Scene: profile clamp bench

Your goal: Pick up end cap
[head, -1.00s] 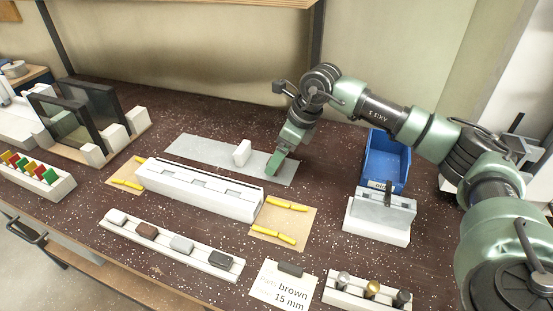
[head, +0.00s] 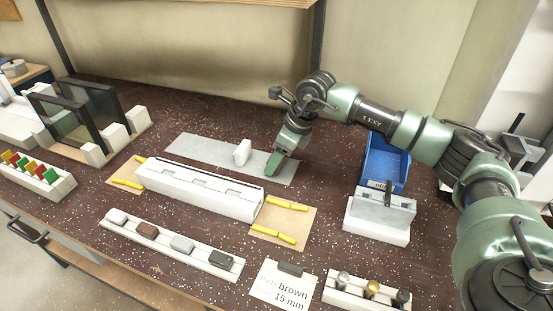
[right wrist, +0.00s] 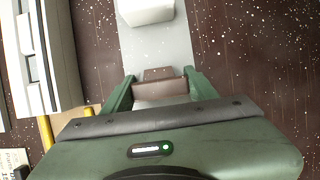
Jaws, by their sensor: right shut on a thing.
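My right gripper (head: 273,166) is over the right part of the grey plate in the head view. In the right wrist view my right gripper (right wrist: 161,88) is shut on a small brown block-like piece, the end cap (right wrist: 166,86), held between its two green fingers. The grey plate shows behind it. In the head view the fingers hide the held piece. I cannot tell whether it touches the plate. My left gripper is not in view.
A white block (head: 242,152) stands on the grey plate (head: 200,150). A long white clamp block (head: 200,190) lies in front, with yellow pieces beside it. A rack (head: 170,246) of coloured blocks, a card (head: 283,287) and a blue bin (head: 386,160) are around it.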

